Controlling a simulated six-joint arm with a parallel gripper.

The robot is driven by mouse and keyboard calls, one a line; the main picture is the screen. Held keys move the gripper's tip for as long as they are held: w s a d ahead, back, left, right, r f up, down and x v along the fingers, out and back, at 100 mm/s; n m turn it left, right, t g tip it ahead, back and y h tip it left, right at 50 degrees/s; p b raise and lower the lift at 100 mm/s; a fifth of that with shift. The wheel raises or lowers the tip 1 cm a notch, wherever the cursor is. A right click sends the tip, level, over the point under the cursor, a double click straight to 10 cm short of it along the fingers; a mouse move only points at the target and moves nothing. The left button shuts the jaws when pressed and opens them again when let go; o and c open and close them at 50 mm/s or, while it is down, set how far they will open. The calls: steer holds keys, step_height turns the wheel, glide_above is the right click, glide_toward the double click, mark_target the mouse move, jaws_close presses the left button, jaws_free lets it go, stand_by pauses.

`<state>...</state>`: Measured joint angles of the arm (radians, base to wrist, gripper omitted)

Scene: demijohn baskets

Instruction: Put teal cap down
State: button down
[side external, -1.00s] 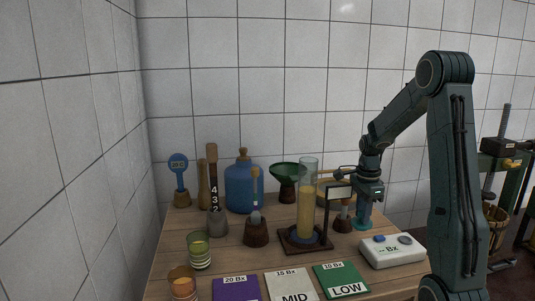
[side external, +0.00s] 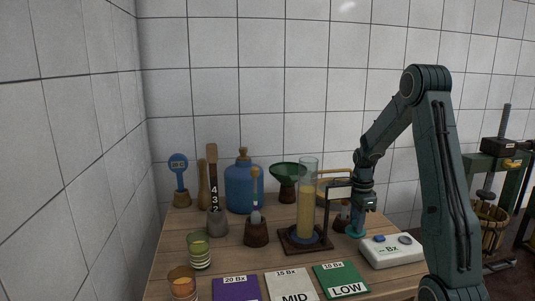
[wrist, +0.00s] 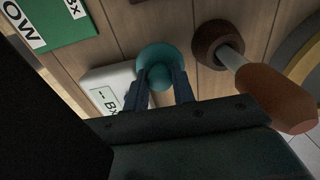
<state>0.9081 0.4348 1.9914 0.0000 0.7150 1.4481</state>
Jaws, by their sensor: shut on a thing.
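The teal cap (wrist: 158,55) is a round disc with a knob, and it shows in the wrist view between my fingertips. My gripper (wrist: 161,84) is shut on its knob. In the side view my gripper (side external: 361,212) points down at the table's right part, with the teal cap (side external: 355,233) under it. The cap is at or just above the wood; I cannot tell if it touches.
The white Bx meter (side external: 391,252) is close in front of the cap, and in the wrist view it lies beside it. A brown round holder (wrist: 213,38) stands close on the other side. A tall yellow-filled cylinder (side external: 306,215) stands left. The green LOW card (side external: 342,281) lies in front.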

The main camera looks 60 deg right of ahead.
steer(key=shift+f, duration=1.2)
steer(key=shift+f, duration=0.15)
steer(key=c, duration=1.5)
jaws_free()
steer(key=shift+o, duration=0.2)
step_height(320, 180, up, 12)
steer(key=shift+r, duration=0.15)
